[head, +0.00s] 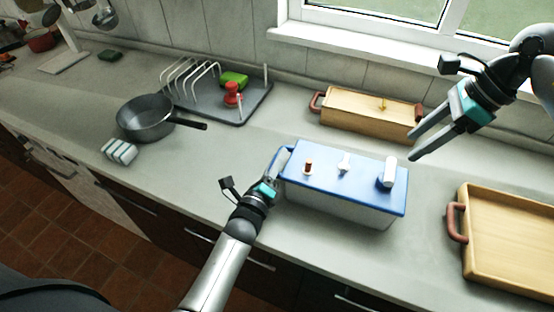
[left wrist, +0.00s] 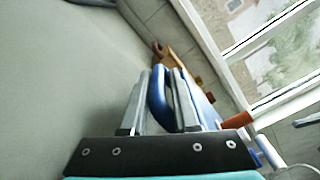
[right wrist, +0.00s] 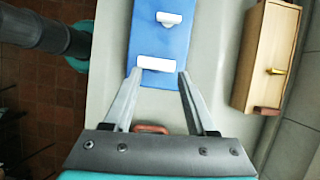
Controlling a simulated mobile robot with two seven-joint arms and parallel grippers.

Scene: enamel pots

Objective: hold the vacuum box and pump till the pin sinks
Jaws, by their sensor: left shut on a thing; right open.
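The vacuum box (head: 340,204) stands on the counter, with a blue lid (head: 325,180) and a pale see-through body. On its lid are a red-brown pin (head: 308,167) standing up at the left, a white tab (head: 344,162) in the middle and a white pump knob (head: 389,174) at the right. My left gripper (head: 275,178) is shut on the blue handle (left wrist: 160,95) at the box's left end. My right gripper (head: 415,145) is open and empty, above and beyond the knob's right side. In the right wrist view the white knob (right wrist: 155,63) lies just ahead, between the fingertips.
A wooden box (head: 365,115) with red-brown handles stands behind, by the window. A wooden tray (head: 510,240) lies at the right. A dark pan (head: 147,118), a striped sponge (head: 119,151) and a grey dish rack (head: 225,105) are at the left. The counter between is clear.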

